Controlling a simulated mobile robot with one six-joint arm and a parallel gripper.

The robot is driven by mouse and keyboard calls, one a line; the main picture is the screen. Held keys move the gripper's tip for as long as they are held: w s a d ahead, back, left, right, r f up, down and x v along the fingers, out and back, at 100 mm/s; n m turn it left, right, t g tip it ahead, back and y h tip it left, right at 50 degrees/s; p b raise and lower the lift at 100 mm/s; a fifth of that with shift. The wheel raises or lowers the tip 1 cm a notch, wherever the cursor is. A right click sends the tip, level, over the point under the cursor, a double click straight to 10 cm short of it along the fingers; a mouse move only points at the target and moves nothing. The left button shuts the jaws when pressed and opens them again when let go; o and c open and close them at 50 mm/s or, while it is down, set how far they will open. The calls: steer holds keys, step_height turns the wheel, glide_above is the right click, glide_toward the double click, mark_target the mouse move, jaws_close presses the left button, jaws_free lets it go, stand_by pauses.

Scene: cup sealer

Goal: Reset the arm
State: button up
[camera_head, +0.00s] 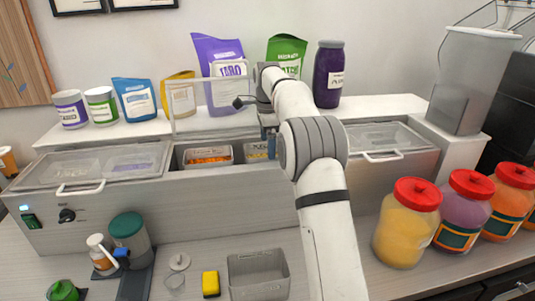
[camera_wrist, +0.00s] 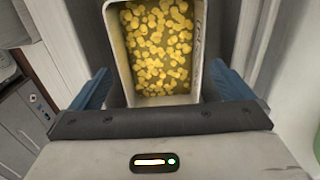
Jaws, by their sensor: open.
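My arm reaches up over the counter, its white links and grey joint in front of the metal topping station. My gripper (camera_wrist: 160,88) shows in the wrist view with its two blue fingers spread apart and nothing between them but the view down to a bin. The bin (camera_wrist: 107,45) is pale-walled and holds many small yellow pieces; it lies below and ahead of the fingers. In the head view my gripper (camera_head: 268,143) is over the open middle part of the station, mostly hidden by the wrist, near the yellowish bin (camera_head: 256,151).
Another bin with orange contents (camera_head: 208,156) sits beside it. A clear lid (camera_head: 215,105) stands raised behind. Jars with red lids (camera_head: 408,222) stand at the right. A grey container (camera_head: 258,275), yellow sponge (camera_head: 211,284) and green-lidded canister (camera_head: 128,235) stand in front.

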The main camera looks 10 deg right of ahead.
steer(key=shift+r, duration=0.45)
steer(key=s+r+n, duration=0.1)
steer(key=s, duration=0.2)
steer(key=s+r+n, duration=0.2)
steer(key=s, duration=0.2)
steer(key=s+r+n+t, duration=0.1)
steer(key=s+n, duration=0.1)
steer(key=s, duration=0.1)
steer(key=shift+s+a+r+b, duration=0.15)
steer(key=shift+s+r+b, duration=0.15)
steer(key=shift+b, duration=0.1)
steer(key=s+f+n, duration=0.3)
steer(key=s+n, duration=0.1)
steer(key=s, duration=0.6)
steer(key=s+f+n+t+b, duration=0.1)
steer(key=s+f+n, duration=0.3)
steer(key=s, duration=0.7)
steer(key=s+f+n+t, duration=0.1)
steer(key=s+f+n, duration=0.3)
steer(key=s, duration=0.6)
steer(key=shift+s+n, duration=0.35)
steer(key=shift+n, duration=0.25)
steer(key=shift+a, duration=0.1)
